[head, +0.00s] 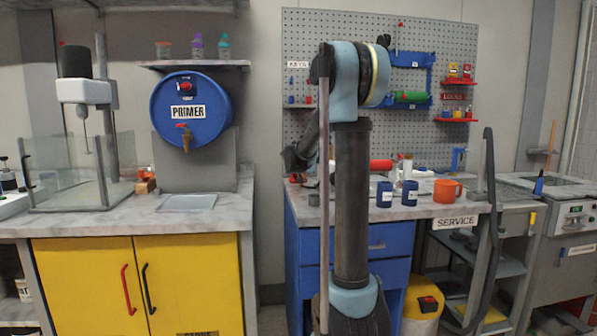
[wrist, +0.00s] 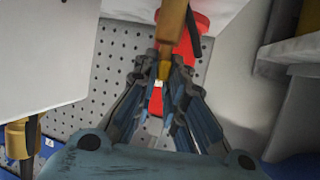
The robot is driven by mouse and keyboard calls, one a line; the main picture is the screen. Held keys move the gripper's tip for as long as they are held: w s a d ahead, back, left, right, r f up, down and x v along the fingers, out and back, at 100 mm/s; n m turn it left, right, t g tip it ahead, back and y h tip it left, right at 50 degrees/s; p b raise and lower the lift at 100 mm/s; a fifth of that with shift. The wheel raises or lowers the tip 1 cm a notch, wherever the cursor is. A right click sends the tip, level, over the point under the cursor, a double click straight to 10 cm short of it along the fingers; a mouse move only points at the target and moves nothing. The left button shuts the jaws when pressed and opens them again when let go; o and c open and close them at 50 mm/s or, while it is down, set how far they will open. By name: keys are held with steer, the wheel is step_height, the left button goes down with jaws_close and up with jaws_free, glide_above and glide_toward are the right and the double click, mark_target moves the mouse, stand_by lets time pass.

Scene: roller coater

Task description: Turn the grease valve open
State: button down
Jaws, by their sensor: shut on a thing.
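In the wrist view my gripper (wrist: 168,62) is shut, its fingers closing around a brass-coloured piece (wrist: 172,25) that tapers to a yellow tip between them. A red body (wrist: 198,28) lies directly behind it. This brass and red fitting appears to be the grease valve; the fingers hide which part they grip. In the head view my arm stands in front of the service bench, and my gripper (head: 297,157) shows only partly beside it at the bench's back. A red cylinder (head: 381,166) lies behind my arm, its left end hidden.
Two blue mugs (head: 384,194) and an orange mug (head: 447,191) stand near the front edge of the service bench (head: 345,213). A pegboard (head: 345,40) with racks rises behind. A blue primer drum (head: 190,110) with a tap is at left.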

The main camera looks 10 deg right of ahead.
steer(key=shift+d+n+y, duration=0.15)
steer(key=shift+n+y, duration=1.45)
steer(key=shift+y, duration=0.3)
steer(key=c, duration=1.7)
jaws_free()
steer(key=shift+s, duration=0.15)
steer(key=shift+v, duration=5.8)
steer(key=shift+s+f, duration=0.15)
steer(key=shift+f, duration=0.05)
